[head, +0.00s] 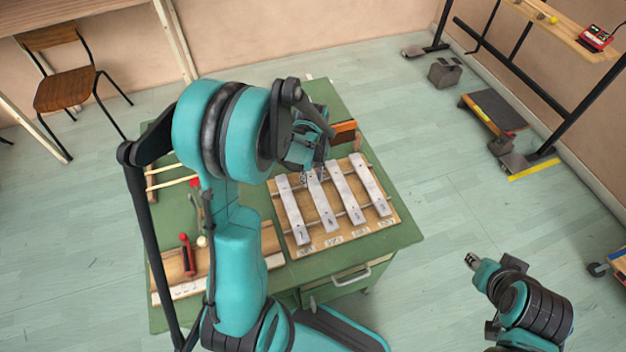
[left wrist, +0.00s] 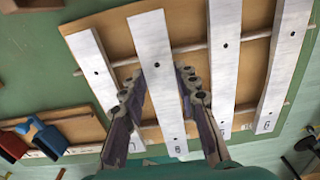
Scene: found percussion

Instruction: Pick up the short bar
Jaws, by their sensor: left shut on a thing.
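Several pale metal bars lie side by side across two wooden rails on a wooden board (head: 308,244). The bars get shorter toward the right in the head view, and the rightmost bar (head: 370,185) looks shortest. My left gripper (head: 316,176) is at the far end of the second bar from the left (head: 323,205). In the left wrist view, the fingers (left wrist: 159,72) are on either side of that bar (left wrist: 157,70), shut on it. I cannot tell whether it is raised off the rails. My right gripper (head: 473,260) is far off to the right, above the floor; its jaws are too small to read.
The board stands on a green cabinet (head: 400,236) with a drawer handle. A second wooden board with a red-handled tool (head: 187,255) lies at its left. An orange-brown block (head: 343,132) stands behind the bars. Open floor lies to the right.

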